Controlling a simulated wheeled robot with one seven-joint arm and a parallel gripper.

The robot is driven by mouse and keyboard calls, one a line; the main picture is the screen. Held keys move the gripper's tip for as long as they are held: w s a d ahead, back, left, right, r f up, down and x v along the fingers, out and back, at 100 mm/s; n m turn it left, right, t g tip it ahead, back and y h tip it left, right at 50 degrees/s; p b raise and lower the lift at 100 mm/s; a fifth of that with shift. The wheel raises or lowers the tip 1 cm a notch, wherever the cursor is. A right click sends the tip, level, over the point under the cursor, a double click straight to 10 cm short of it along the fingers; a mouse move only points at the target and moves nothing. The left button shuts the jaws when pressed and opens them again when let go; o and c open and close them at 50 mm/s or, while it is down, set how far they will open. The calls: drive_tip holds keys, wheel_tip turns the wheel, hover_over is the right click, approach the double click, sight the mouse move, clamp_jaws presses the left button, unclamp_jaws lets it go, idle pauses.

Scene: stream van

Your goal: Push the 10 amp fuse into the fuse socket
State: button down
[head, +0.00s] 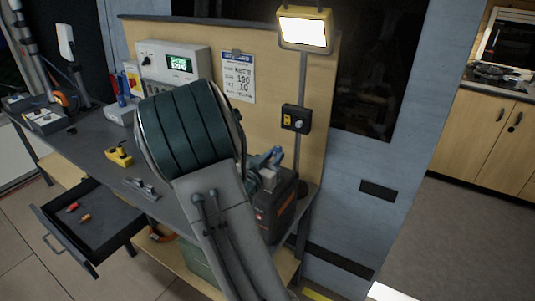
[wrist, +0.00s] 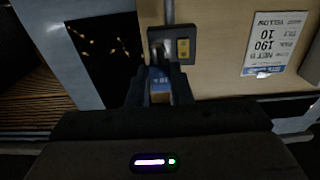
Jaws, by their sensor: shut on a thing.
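In the wrist view my gripper (wrist: 158,88) has its two dark fingers shut on a small blue and pale piece (wrist: 160,85). It may be the 10 amp fuse, but no marking on it can be read. Just beyond the fingertips is a dark wall box (wrist: 172,46) with a yellow part. The same box shows below the lamp in the head view (head: 296,118). I cannot tell whether it holds the fuse socket, or whether the held piece touches it. In the head view my arm hides most of the gripper.
A black case (head: 276,212) stands on the right end of the dark bench (head: 88,150). A yellow tool (head: 119,156) and a grey metal piece (head: 141,188) lie further left. An open drawer (head: 95,222) holds small red and orange pieces. A lit lamp (head: 304,30) hangs above.

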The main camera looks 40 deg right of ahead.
drive_tip(key=shift+s, duration=0.1)
drive_tip(key=shift+f+b, duration=2.25)
drive_tip(key=shift+f, duration=0.25)
drive_tip(key=shift+f+b, duration=1.3)
drive_tip(key=shift+f, duration=0.1)
drive_tip(key=c, duration=1.2)
unclamp_jaws()
drive_tip(key=shift+c, duration=0.2)
drive_tip(key=b+v, duration=0.1)
drive_tip(key=v, duration=1.3)
